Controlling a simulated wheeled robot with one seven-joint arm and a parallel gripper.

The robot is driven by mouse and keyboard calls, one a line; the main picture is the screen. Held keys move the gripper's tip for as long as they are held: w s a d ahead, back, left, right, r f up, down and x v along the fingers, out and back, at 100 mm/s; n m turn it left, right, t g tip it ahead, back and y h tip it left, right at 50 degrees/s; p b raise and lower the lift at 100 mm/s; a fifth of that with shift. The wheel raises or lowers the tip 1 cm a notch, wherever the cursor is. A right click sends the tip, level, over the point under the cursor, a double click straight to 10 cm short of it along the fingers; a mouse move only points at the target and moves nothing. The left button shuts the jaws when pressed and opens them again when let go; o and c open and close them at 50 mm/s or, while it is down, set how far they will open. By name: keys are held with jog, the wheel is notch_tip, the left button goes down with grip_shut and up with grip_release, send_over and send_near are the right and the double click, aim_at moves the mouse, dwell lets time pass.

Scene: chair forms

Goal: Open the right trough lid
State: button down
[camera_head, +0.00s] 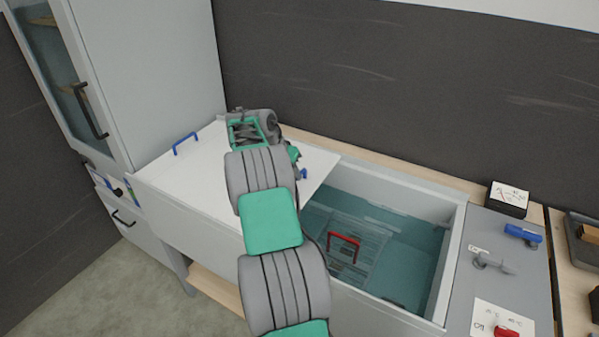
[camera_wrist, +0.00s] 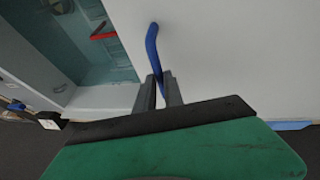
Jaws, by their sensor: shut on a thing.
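The white lid panel (camera_head: 205,170) covers the left part of the long trough, and the right part of the trough (camera_head: 457,260) stands uncovered. I cannot tell whether one lid or two overlapping lids lie there. My gripper (camera_wrist: 157,90) is shut on a blue bar handle (camera_wrist: 152,45) on the white lid surface in the wrist view. In the head view my arm hides most of this handle, with a small blue bit (camera_head: 304,173) showing beside my wrist. Another blue handle (camera_head: 185,143) sits on the lid farther left.
Inside the open part is water with a clear rack and a red handle (camera_head: 344,242). A grey panel (camera_head: 510,285) with levers lies to the right, with a dial meter (camera_head: 507,198) behind it. A tall cabinet (camera_head: 150,70) stands left, and a dark wall runs behind.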

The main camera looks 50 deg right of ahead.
jog(key=shift+w, duration=0.25)
jog(key=shift+a, duration=0.1)
jog(key=c, duration=1.5)
grip_release()
jog(key=shift+o, duration=0.2)
jog(key=s+v, duration=0.1)
jog(key=v, duration=0.6)
jog(key=shift+w+a+r, duration=0.2)
jog(key=shift+w+r, duration=0.2)
jog(key=shift+w, duration=0.1)
